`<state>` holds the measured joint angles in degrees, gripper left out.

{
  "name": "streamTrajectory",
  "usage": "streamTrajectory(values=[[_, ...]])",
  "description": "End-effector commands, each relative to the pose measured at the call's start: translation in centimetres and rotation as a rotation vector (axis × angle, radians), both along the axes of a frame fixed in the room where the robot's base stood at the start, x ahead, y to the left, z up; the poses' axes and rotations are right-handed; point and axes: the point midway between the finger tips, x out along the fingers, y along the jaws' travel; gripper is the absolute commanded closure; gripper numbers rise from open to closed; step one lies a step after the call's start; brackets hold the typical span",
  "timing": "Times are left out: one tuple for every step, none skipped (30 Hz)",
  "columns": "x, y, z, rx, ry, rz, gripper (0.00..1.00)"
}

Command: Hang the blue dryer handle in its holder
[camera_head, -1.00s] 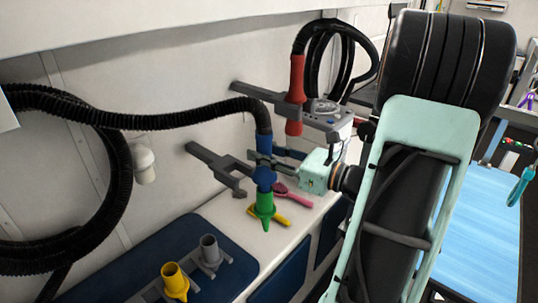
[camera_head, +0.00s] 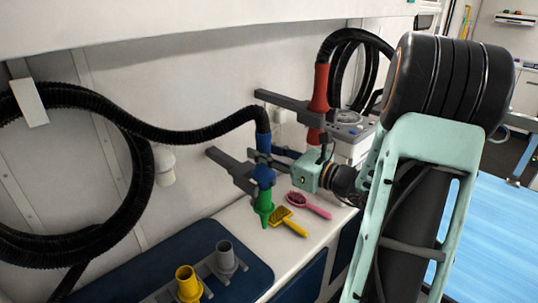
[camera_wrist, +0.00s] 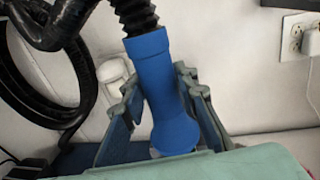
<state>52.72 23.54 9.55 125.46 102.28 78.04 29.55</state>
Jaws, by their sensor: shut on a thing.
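The blue dryer handle (camera_head: 264,174) hangs upright from a black hose, with a green nozzle (camera_head: 264,204) at its lower end. My gripper (camera_head: 262,158) is shut on the handle. In the wrist view the blue handle (camera_wrist: 160,85) stands between the fingers, slightly tilted, its lower end partly hidden by my gripper body. A grey forked holder (camera_head: 230,168) juts from the wall just left of the handle. The handle overlaps the fork's end, so I cannot tell whether it is inside the prongs or in front of them.
A red handle (camera_head: 320,88) sits in a second grey holder (camera_head: 282,100) behind. A yellow brush (camera_head: 289,222) and a pink brush (camera_head: 311,206) lie on the counter below. Yellow (camera_head: 187,284) and grey (camera_head: 226,258) nozzles stand at the front. The black hose (camera_head: 180,134) loops left along the wall.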

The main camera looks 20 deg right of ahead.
Motion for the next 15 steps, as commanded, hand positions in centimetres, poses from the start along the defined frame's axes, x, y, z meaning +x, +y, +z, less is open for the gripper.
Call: streamTrajectory(values=[[0.4, 0.2, 0.1, 0.000, -0.004, 0.002, 1.00], [0.6, 0.3, 0.1, 0.000, -0.004, 0.002, 1.00], [0.9, 0.4, 0.2, 0.000, -0.004, 0.002, 1.00], [1.2, 0.5, 0.2, 0.000, -0.004, 0.002, 1.00], [1.4, 0.6, 0.2, 0.000, -0.004, 0.002, 1.00], [1.6, 0.7, 0.2, 0.000, -0.004, 0.002, 1.00], [1.8, 0.7, 0.2, 0.000, -0.004, 0.002, 1.00], [2.0, 0.8, 0.2, 0.000, -0.004, 0.003, 1.00], [2.3, 0.9, 0.1, 0.000, -0.004, 0.002, 1.00], [2.5, 0.9, 0.1, 0.000, -0.004, 0.002, 1.00], [2.6, 1.0, 0.1, 0.000, -0.004, 0.002, 1.00], [2.8, 1.1, 0.1, 0.000, -0.004, 0.002, 1.00], [3.0, 1.1, 0.2, 0.000, -0.004, 0.001, 1.00], [3.1, 1.1, 0.2, 0.000, -0.004, 0.001, 1.00], [3.2, 1.2, 0.2, 0.000, -0.004, 0.001, 1.00]])
